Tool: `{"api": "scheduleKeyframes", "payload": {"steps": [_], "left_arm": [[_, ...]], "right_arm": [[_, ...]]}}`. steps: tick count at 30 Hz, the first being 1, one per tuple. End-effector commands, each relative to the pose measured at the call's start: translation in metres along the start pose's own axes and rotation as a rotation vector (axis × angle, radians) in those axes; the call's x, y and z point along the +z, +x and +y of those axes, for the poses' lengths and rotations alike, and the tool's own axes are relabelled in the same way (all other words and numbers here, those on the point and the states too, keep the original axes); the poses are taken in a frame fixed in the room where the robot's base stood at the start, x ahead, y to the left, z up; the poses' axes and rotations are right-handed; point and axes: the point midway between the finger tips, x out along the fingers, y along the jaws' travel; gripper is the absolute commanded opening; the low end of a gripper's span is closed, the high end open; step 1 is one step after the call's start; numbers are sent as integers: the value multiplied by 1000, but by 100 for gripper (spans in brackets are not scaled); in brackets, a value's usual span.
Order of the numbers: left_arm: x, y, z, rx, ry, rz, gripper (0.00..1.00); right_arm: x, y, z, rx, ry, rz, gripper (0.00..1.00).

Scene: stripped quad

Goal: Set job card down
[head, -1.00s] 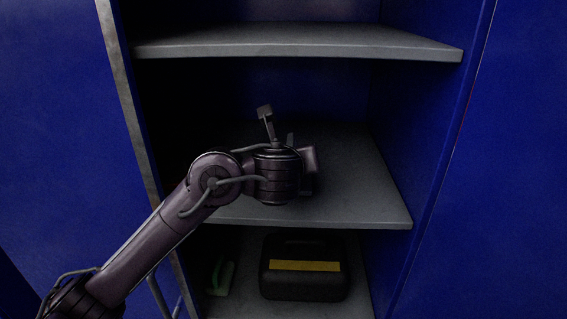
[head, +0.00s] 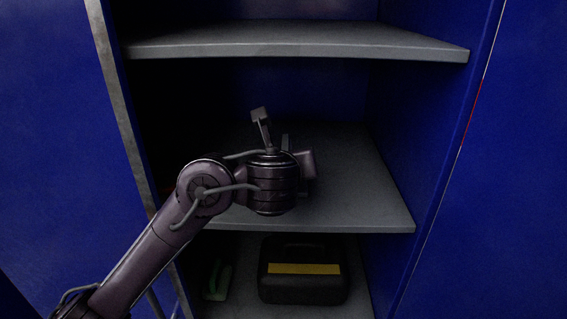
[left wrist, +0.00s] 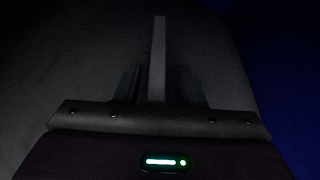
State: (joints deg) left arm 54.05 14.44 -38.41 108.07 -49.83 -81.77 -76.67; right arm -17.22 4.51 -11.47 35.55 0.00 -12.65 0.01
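My left gripper (head: 286,150) reaches into the blue cabinet over the middle grey shelf (head: 365,190). My wrist hides most of it in the head view. In the left wrist view, a narrow light-grey upright strip (left wrist: 158,58) stands at the middle of the gripper, between two dark side parts. I cannot tell whether this strip is the job card seen edge-on or the fingers themselves. No other card-like thing shows. Whether the gripper touches the shelf is too dark to tell. My right gripper is not in view.
The upper shelf (head: 300,42) is bare and lies above my wrist. A black case with a yellow band (head: 303,283) and a green item (head: 217,280) sit on the lower shelf. Blue cabinet walls stand at both sides. The middle shelf's right part is clear.

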Motion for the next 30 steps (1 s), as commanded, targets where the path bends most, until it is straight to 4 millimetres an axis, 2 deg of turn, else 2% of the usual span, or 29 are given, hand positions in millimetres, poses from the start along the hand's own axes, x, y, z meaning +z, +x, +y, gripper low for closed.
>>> {"api": "scheduleKeyframes", "payload": {"steps": [6, 13, 18, 30], "left_arm": [[1, -49, -3, -7, -6, 4, 36], [1, -87, -1, -3, -5, 1, 36], [0, -99, 0, 0, -1, 0, 36], [0, -100, 0, 0, 0, -1, 36]], "right_arm": [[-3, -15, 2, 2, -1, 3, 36], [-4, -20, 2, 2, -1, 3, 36], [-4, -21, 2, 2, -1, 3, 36], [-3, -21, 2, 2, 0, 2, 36]]}}
